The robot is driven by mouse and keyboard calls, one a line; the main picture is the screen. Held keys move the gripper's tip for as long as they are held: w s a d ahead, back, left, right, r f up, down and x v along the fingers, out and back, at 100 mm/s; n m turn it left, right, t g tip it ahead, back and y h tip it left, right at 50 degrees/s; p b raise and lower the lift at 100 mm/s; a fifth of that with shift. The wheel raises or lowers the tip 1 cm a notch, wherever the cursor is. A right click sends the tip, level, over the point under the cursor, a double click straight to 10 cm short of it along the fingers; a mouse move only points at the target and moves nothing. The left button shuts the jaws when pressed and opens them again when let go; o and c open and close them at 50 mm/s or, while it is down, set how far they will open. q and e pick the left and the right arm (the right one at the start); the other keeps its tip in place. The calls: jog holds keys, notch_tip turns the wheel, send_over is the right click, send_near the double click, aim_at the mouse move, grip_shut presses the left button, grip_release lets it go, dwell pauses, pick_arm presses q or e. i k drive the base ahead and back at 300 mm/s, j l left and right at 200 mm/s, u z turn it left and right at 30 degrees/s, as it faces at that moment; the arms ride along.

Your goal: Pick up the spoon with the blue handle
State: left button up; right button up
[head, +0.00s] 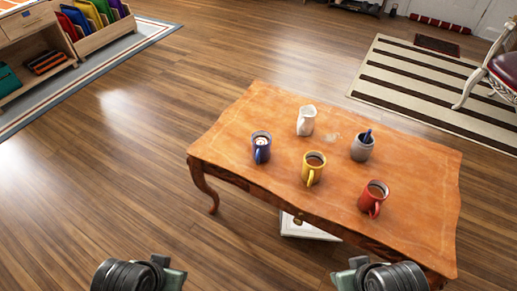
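A spoon's blue handle (367,136) sticks up out of a grey cup (362,150) near the back right of a wooden table (240,115). The spoon's lower part is hidden inside the cup. The cup stands upright. Parts of my two arms show at the bottom edge of the head view, one left and one right, well in front of the cup. No gripper fingers show on either arm. Nothing of mine touches the cup or the spoon.
A white pitcher (306,121), a blue mug (261,148), a yellow mug (313,169) and a red mug (373,198) stand around the cup. A white flat object (305,229) lies under the table. The floor left of the table is clear.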

aim_at(368, 132)
jog(key=j+z, duration=0.25)
jog(key=j, duration=0.4)
jog(key=j+z, duration=0.25)
jog(key=j, duration=0.45)
